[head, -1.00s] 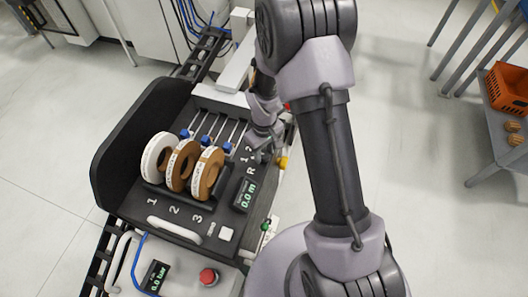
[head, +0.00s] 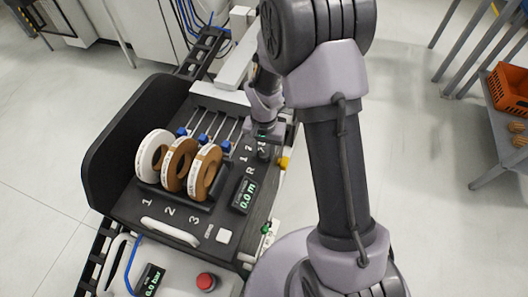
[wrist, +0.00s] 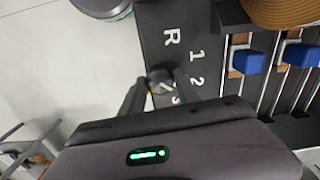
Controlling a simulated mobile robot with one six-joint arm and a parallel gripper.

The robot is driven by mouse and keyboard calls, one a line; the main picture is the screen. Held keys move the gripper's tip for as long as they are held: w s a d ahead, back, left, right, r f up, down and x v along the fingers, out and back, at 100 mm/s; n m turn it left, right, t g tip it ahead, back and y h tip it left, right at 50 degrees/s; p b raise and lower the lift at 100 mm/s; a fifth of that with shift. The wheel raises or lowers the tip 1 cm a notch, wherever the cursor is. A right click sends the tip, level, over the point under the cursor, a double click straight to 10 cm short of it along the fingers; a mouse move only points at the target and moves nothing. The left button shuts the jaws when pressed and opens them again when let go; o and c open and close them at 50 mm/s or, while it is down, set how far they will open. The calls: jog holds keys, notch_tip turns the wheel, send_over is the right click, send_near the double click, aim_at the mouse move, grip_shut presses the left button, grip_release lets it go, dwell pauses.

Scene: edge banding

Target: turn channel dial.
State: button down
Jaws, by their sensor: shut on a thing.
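The channel dial (wrist: 159,80) is a small dark round knob on the black panel, beside the white marks R, 1, 2 and 3 in the wrist view. My gripper (wrist: 160,84) is shut on it, with one dark finger on each side. The pointer's exact direction is hard to make out.
Three tape rolls, one white (head: 153,156) and two brown (head: 205,172), stand left of the dial. Blue clamps (wrist: 249,63) on rods lie near them. A display (head: 245,195) and a yellow knob (head: 283,163) are close by.

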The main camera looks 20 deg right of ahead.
aim_at(264, 153)
jog(key=m+b, duration=0.2)
jog(key=m, duration=0.3)
jog(key=shift+m, duration=0.4)
dwell(0.4)
jog(key=c, duration=0.9)
grip_release()
notch_tip(264, 153, up, 18)
jog(key=p, duration=0.6)
jog(key=shift+f+p, duration=0.25)
jog(key=shift+p, duration=0.1)
